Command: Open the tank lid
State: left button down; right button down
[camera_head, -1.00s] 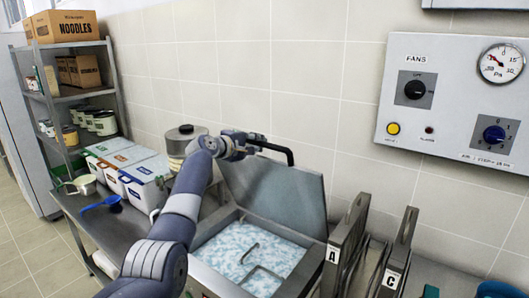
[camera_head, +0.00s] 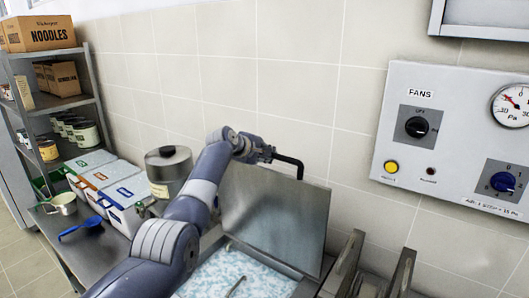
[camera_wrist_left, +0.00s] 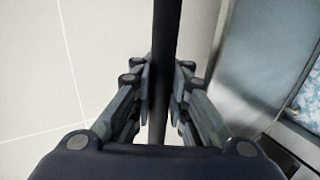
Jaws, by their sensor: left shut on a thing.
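The tank lid (camera_head: 285,222) is a flat grey metal plate, standing raised near upright at the back of the tank. The tank (camera_head: 307,287) is open beneath it, with a blue-and-white speckled content (camera_head: 240,272) inside. A black bar handle (camera_head: 291,162) runs along the lid's upper edge. My left gripper (camera_head: 268,154) is shut on this handle. In the left wrist view its fingers (camera_wrist_left: 160,95) close on both sides of the dark handle (camera_wrist_left: 165,40), with the grey lid (camera_wrist_left: 255,75) to the right. My right gripper is not in view.
A tiled wall (camera_head: 290,90) stands close behind the lid. A control panel (camera_head: 450,130) hangs at right. A metal canister (camera_head: 168,172) and lidded white bins (camera_head: 95,180) stand left of the tank. Dark upright holders (camera_head: 345,265) stand at right.

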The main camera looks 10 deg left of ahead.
pick_arm(q)
jog(key=shift+a+r, duration=0.15)
jog(key=shift+r, duration=0.15)
jog(key=c, duration=1.8)
grip_release()
jog(key=shift+s, duration=0.25)
jog(key=shift+f, duration=0.35)
jog(key=shift+s, duration=0.25)
jog(key=v, duration=1.2)
jog(key=shift+w+r, duration=0.2)
jog(key=shift+r, duration=0.15)
